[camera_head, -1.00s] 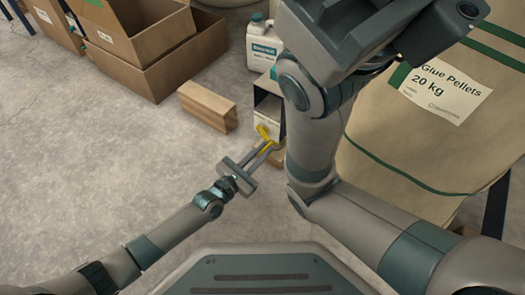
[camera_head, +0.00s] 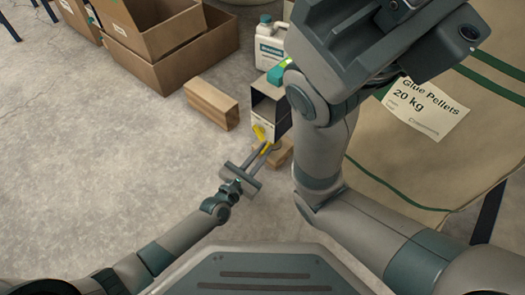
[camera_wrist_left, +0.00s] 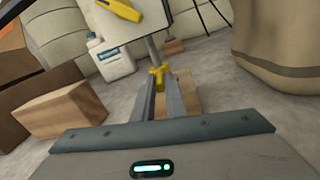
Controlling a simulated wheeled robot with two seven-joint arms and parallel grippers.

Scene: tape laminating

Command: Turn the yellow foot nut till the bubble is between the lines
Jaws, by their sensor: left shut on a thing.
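The yellow foot nut (camera_wrist_left: 157,76) sits on a thin metal rod under a white-sided machine (camera_head: 263,112). In the head view the nut (camera_head: 266,148) is partly covered by my fingers. My left gripper (camera_head: 263,152) is shut on the nut, its two fingers on either side of it, as the left wrist view (camera_wrist_left: 160,84) also shows. A yellow lever (camera_wrist_left: 119,10) is on the machine's white side, above the nut. A green and teal piece (camera_head: 278,72) lies on top of the machine, partly behind my right arm. I cannot make out a bubble or lines. My right gripper's fingers are not seen.
A wooden block (camera_head: 211,104) lies left of the machine, and another piece of wood (camera_head: 280,153) lies by the foot. A white jug (camera_head: 270,45) and cardboard boxes (camera_head: 165,60) stand behind. A large Glue Pellets sack (camera_head: 400,150) is at right. The floor at left is clear.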

